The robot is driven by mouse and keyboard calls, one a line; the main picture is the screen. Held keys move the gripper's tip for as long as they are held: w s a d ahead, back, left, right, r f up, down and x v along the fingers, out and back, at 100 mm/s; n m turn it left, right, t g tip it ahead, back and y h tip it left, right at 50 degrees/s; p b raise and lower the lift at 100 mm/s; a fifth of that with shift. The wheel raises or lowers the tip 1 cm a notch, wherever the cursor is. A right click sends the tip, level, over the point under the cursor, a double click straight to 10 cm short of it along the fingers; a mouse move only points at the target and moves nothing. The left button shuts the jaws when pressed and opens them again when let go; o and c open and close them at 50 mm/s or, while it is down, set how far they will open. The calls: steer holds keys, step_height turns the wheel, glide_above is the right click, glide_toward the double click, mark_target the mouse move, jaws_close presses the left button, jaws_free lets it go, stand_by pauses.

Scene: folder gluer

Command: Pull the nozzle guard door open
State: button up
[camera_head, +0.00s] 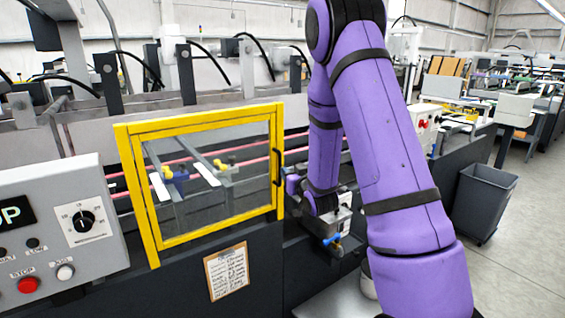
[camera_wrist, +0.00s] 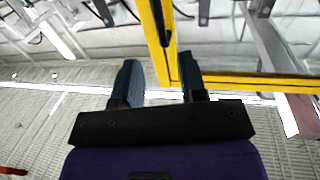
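The nozzle guard door (camera_head: 160,238) is a yellow frame around a clear pane, left of my arm in the head view. It looks shut or nearly so; I cannot tell exactly. Its black upright handle (camera_head: 279,166) is on the right side of the frame. In the wrist view the yellow frame's corner (camera_wrist: 172,76) shows between and beyond my fingertips, with the dark handle (camera_wrist: 162,24) farther up. My gripper (camera_wrist: 159,62) is open, its two dark fingers apart with nothing held. In the head view my wrist is beside the door's right edge; my fingers are not clearly visible there.
A grey control panel (camera_head: 55,190) with a dial and red button stands left of the door. A clipboard (camera_head: 227,271) hangs below it. A small metal unit with a blue lever (camera_head: 331,239) is right of the door. A dark bin (camera_head: 482,203) stands on open floor.

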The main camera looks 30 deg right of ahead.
mark_target(280, 162)
steer(key=w, duration=0.3)
steer(key=w+d, duration=0.1)
steer(key=w, duration=0.5)
steer(key=shift+w+d, duration=0.25)
steer(key=shift+c, duration=0.3)
jaws_close()
